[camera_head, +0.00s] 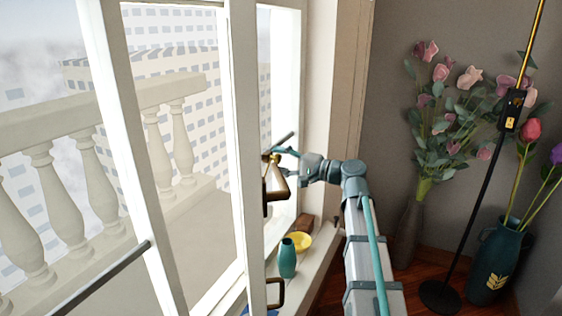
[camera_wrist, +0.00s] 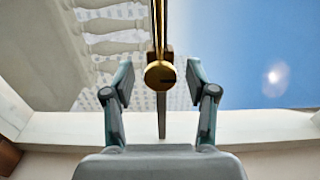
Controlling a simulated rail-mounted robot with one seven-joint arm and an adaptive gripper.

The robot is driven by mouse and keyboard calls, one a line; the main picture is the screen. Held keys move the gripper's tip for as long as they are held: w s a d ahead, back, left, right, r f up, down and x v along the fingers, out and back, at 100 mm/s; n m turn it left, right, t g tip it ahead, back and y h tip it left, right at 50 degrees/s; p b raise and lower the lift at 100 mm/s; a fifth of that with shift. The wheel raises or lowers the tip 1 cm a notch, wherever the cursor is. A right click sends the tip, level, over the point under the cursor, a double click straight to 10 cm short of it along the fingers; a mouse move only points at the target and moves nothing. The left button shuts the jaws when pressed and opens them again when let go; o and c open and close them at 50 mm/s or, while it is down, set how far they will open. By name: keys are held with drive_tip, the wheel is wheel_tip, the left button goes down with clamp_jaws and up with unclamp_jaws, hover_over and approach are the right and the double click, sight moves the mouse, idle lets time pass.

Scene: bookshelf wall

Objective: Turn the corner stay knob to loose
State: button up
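The corner stay knob (camera_wrist: 160,75) is a round brass knob with a dark mark on its right side. In the wrist view it sits between the two fingers of my gripper (camera_wrist: 159,84), with a gap on each side. The fingers are open and do not appear to touch it. A brass rod and a dark bar run behind the knob. In the head view my gripper (camera_head: 280,163) is at the window frame, beside the brass stay parts (camera_head: 275,183). The fingers are small there, and the knob's setting cannot be read.
The white window frame (camera_head: 245,150) stands close to my gripper. On the sill are a teal vase (camera_head: 287,258), a yellow bowl (camera_head: 299,241) and a brown block (camera_head: 303,224). Flower vases (camera_head: 408,235) and a black lamp stand (camera_head: 460,220) are on the right.

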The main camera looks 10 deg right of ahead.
drive_tip(key=v, duration=1.2)
drive_tip(key=shift+r, duration=0.1)
idle(0.4)
